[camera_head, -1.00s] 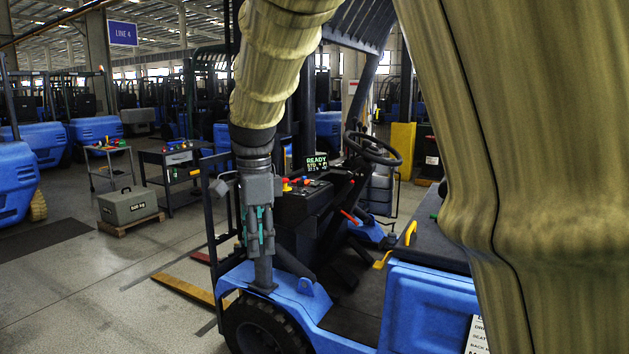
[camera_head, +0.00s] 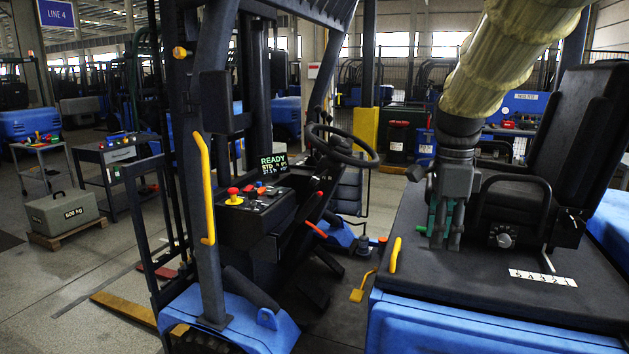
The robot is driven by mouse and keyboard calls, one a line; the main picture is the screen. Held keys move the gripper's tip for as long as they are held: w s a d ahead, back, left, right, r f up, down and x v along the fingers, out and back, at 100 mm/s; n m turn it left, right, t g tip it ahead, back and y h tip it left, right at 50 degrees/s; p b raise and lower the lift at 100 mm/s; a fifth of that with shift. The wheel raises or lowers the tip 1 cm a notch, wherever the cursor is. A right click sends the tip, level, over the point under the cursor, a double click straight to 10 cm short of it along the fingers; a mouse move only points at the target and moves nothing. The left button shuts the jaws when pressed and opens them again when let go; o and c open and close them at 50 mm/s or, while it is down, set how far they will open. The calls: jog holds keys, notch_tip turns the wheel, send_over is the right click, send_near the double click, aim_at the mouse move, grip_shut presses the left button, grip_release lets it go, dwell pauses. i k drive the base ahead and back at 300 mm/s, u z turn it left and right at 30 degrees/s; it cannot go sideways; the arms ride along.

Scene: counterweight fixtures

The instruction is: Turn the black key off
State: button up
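The dark control console (camera_head: 258,205) of the blue forklift carries a red mushroom button on a yellow base (camera_head: 234,196) and several small red, orange and blue controls. I cannot make out the black key among them at this size. The display (camera_head: 274,164) behind the console reads READY in green. My gripper (camera_head: 444,240) points down over the black deck in front of the seat, well to the right of the console. Its green-marked fingers are small and partly overlapped, so their opening is unclear. I see nothing held in it.
A steering wheel (camera_head: 341,145) and a red-tipped lever (camera_head: 315,229) stand between console and gripper. A dark post with a yellow grab handle (camera_head: 204,188) rises left of the console. The seat (camera_head: 562,150) is at the right. A 500 kg weight (camera_head: 62,213) sits on a pallet at left.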

aim_at(253, 195)
jog(key=u, duration=0.15)
jog(key=i, duration=1.3)
jog(key=u, duration=0.7)
jog(key=i, duration=0.35)
jog(key=u, duration=0.35)
